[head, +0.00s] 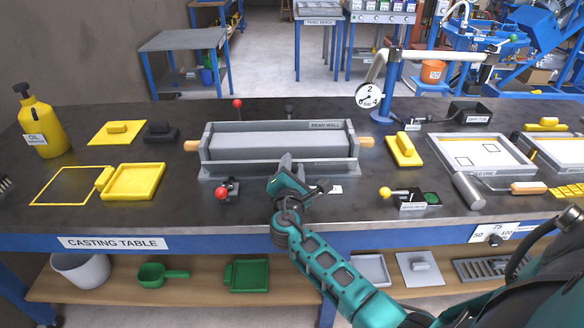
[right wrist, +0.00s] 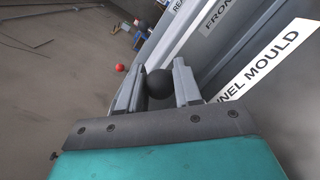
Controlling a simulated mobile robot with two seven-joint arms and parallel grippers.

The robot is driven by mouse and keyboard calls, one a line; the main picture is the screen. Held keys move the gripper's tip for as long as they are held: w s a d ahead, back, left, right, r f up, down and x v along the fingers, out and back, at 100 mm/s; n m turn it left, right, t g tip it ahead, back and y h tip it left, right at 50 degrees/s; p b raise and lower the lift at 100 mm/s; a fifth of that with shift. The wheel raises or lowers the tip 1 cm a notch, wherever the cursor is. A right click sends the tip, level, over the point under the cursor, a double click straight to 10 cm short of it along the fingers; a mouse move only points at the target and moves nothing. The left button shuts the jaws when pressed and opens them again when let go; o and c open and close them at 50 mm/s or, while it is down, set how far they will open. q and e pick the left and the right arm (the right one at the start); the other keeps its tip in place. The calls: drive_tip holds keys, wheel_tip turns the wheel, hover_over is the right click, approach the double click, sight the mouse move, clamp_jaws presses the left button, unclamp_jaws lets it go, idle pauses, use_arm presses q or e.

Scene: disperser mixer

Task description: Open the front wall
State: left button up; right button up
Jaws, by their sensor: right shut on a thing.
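The grey panel mould (head: 280,140) sits mid-table, with its rear wall (head: 325,126) labelled at the back. The front wall (head: 335,166) runs along the near side and looks upright; its label shows partly in the right wrist view (right wrist: 221,12). My right gripper (head: 284,164) is at the mould's near side, in front of the front wall. In the right wrist view its fingers (right wrist: 159,86) are shut on a black ball knob (right wrist: 158,83). The gripper hides this knob in the head view. My left gripper is not in view.
A red-knobbed clamp (head: 221,193) stands left of my gripper. Another red knob (head: 238,103) is behind the mould.

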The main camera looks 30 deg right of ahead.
clamp_jaws()
drive_tip(key=shift+w+d+r, duration=0.15)
drive_tip(key=shift+w+r, duration=0.1)
drive_tip(key=shift+r, duration=0.15)
drive_tip(key=o, duration=1.1)
unclamp_jaws()
drive_tip(key=shift+c, duration=0.2)
drive_tip(key=shift+f, duration=0.1)
drive_tip(key=shift+s, duration=0.1)
drive_tip(key=shift+s+a, duration=0.25)
drive_tip(key=shift+a, duration=0.05)
drive_tip(key=v, duration=1.2)
